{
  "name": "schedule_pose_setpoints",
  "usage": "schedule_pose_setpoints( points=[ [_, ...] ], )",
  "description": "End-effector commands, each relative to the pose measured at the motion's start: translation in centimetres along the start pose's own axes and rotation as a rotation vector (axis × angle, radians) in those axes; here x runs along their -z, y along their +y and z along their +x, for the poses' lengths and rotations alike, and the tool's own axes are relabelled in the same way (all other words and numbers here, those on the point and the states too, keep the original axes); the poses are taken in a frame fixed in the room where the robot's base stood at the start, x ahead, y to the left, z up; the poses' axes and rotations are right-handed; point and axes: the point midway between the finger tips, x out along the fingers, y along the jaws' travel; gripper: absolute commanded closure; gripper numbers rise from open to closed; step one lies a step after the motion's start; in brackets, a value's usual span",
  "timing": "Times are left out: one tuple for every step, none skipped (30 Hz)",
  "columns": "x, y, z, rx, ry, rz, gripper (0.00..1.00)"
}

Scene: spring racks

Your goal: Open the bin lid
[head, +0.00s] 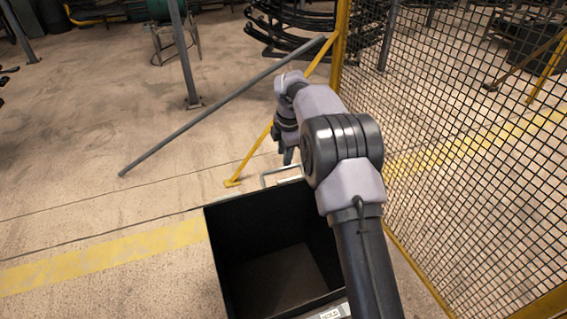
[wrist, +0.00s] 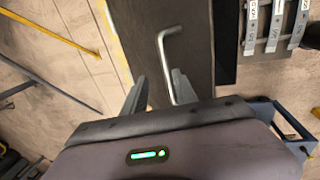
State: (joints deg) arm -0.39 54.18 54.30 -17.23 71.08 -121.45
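The black bin (head: 222,262) stands in front of me in the head view, and its inside and floor are visible from above. A grey bar handle (head: 281,171) shows at its far edge. In the wrist view a dark panel (wrist: 202,62), which looks like the lid, carries this bent handle (wrist: 163,45). My gripper (head: 287,157) is at the far side of the bin beside the handle. In the wrist view my gripper (wrist: 158,90) is open, with one finger on each side of the handle's lower part. I cannot tell whether a finger touches it.
A yellow-framed mesh fence (head: 470,150) runs along the right, close to my arm. A yellow brace (head: 262,138) and a slanting grey bar (head: 215,110) are beyond the bin. Floor to the left is clear. Grey labelled strips (wrist: 275,25) and a blue frame (wrist: 288,123) show in the wrist view.

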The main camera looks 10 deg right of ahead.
Motion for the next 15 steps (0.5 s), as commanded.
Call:
schedule_pose_setpoints(
  points=[
    [-0.1, 0.1, -2.0, -0.005, -0.002, 0.001, 0.66],
    [-0.1, 0.1, -3.0, -0.004, -0.002, 0.001, 0.66],
    [0.0, 0.1, -4.4, -0.004, -0.001, 0.000, 0.66],
    [0.0, 0.1, -5.4, -0.004, -0.001, 0.000, 0.66],
    [0.0, 0.1, -6.4, -0.005, -0.001, 0.000, 0.66],
    [0.0, 0.0, -7.5, -0.003, -0.002, 0.001, 0.66],
    [0.0, 0.0, -8.4, -0.004, -0.001, 0.000, 0.66],
    [0.0, 0.0, -9.1, -0.003, -0.001, 0.000, 0.66],
    [0.0, 0.0, -9.9, -0.002, 0.000, 0.000, 0.66],
    [0.0, 0.0, -10.4, -0.002, -0.001, 0.000, 0.66],
    [0.0, 0.0, -10.9, -0.002, -0.001, 0.000, 0.66],
    [0.0, -0.1, -11.4, -0.001, -0.001, 0.001, 0.66],
    [0.0, -0.1, -11.6, -0.001, -0.001, 0.000, 0.66],
    [0.0, -0.1, -11.8, -0.001, -0.001, 0.000, 0.66],
    [0.0, -0.1, -12.0, -0.001, -0.001, 0.000, 0.66]
  ],
)
